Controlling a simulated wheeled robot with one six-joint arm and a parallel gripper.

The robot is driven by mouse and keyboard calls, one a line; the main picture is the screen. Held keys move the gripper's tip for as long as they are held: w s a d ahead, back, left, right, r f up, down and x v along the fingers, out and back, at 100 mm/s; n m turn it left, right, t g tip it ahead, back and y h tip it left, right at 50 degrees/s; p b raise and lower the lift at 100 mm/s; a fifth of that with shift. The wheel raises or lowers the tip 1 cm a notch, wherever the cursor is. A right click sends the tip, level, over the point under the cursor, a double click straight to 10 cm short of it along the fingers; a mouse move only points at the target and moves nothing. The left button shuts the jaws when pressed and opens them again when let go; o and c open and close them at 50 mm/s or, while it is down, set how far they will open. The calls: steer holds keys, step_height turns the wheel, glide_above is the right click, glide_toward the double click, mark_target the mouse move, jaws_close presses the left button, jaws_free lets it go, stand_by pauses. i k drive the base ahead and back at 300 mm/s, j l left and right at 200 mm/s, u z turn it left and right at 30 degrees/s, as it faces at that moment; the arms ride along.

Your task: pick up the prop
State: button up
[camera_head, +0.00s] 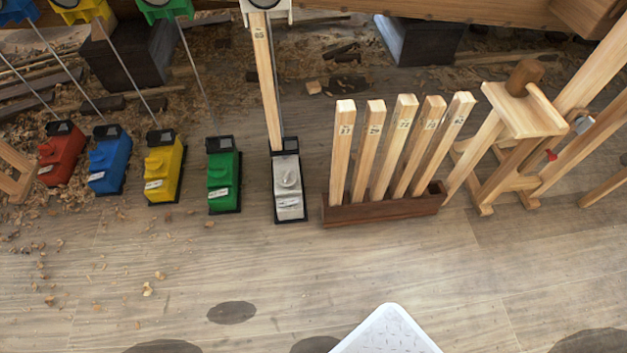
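Several pale wooden props (396,145) stand in a dark wooden rack (380,210) right of centre, leaning at different angles, each with a small number label near its top. The labels are too small to read surely. Another labelled wooden prop (266,85) stands upright at the grey-white base block (288,188), left of the rack. Its upper end is under a white head piece (265,14) at the top edge. The pictures do not show which prop is meant. My gripper is not in view.
Red (62,152), blue (109,160), yellow (163,167) and green (224,174) base blocks with thin rods stand to the left. A wooden trestle (520,120) with a mallet stands right of the rack. Shavings litter the left floor. The floor in front is mostly clear.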

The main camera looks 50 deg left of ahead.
mark_target(346, 111)
steer(key=u, duration=1.7)
steer(key=j+z, duration=0.4)
steer(key=i+j+z, duration=0.1)
steer(key=z, duration=0.3)
steer(key=j+z, duration=0.4)
steer(key=k+j, duration=0.1)
steer(key=j, duration=0.3)
steer(key=k+j+z, duration=0.1)
steer(key=j, duration=0.35)
steer(key=k+j+z, duration=0.1)
steer(key=j, duration=0.3)
steer(key=k+j, duration=0.15)
steer(key=j, duration=0.25)
steer(key=k+j+z, duration=0.1)
steer(key=j, duration=0.35)
steer(key=k+j, duration=0.15)
steer(key=j, duration=0.2)
steer(key=j+z, duration=0.05)
